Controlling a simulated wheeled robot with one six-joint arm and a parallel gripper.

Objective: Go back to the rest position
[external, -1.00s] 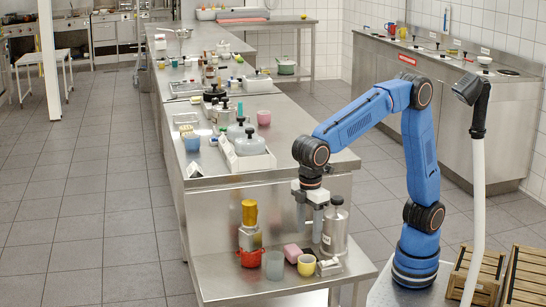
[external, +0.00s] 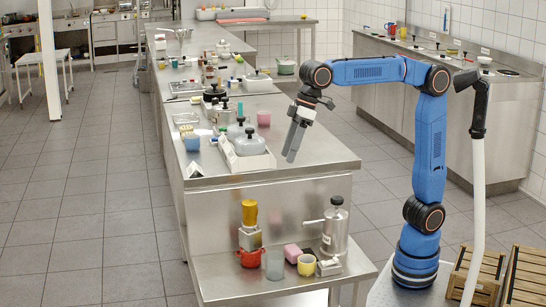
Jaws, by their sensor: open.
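The gap between the fingers looks small from this side.
Wooden crates (external: 484,274) stand right of my base.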

